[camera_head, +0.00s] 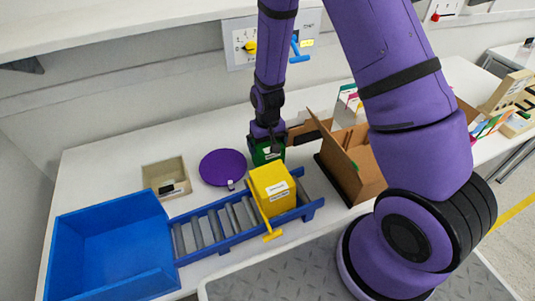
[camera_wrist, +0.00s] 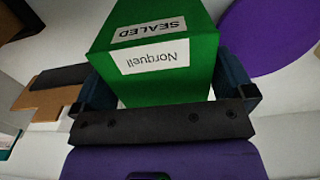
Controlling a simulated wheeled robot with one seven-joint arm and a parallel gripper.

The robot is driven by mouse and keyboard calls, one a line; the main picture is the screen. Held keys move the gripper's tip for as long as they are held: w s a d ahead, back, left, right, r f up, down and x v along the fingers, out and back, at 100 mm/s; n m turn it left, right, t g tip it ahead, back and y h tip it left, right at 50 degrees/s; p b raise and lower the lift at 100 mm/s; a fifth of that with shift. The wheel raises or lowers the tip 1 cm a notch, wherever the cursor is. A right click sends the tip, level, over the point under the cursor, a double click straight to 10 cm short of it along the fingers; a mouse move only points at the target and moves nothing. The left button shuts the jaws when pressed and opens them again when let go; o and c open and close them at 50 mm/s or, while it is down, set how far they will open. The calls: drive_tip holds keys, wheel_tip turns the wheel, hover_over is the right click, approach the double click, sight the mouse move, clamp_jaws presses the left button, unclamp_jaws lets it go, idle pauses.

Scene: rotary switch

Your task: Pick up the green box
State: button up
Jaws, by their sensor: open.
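The green box (camera_head: 266,152) stands on the white table behind the yellow box, right of the purple disc. In the wrist view the green box (camera_wrist: 160,60) fills the middle, with white labels reading "SEALED" and "Norquell". My gripper (camera_head: 268,140) is at the green box from above in the head view. In the wrist view my gripper (camera_wrist: 167,90) has one dark finger on each side of the box. The jaws are open around it; I cannot tell whether either finger touches it. The box's lower part is partly hidden behind the yellow box.
A yellow box (camera_head: 272,188) sits on a blue roller track (camera_head: 222,250) leading to a blue bin (camera_head: 110,245). A purple disc (camera_head: 223,167) and a beige tray (camera_head: 148,172) lie left. An open cardboard box (camera_head: 340,165) stands close on the right.

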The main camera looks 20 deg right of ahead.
drive_tip(key=c, duration=0.8)
drive_tip(key=shift+o, duration=0.2)
drive_tip(key=shift+r, duration=0.1)
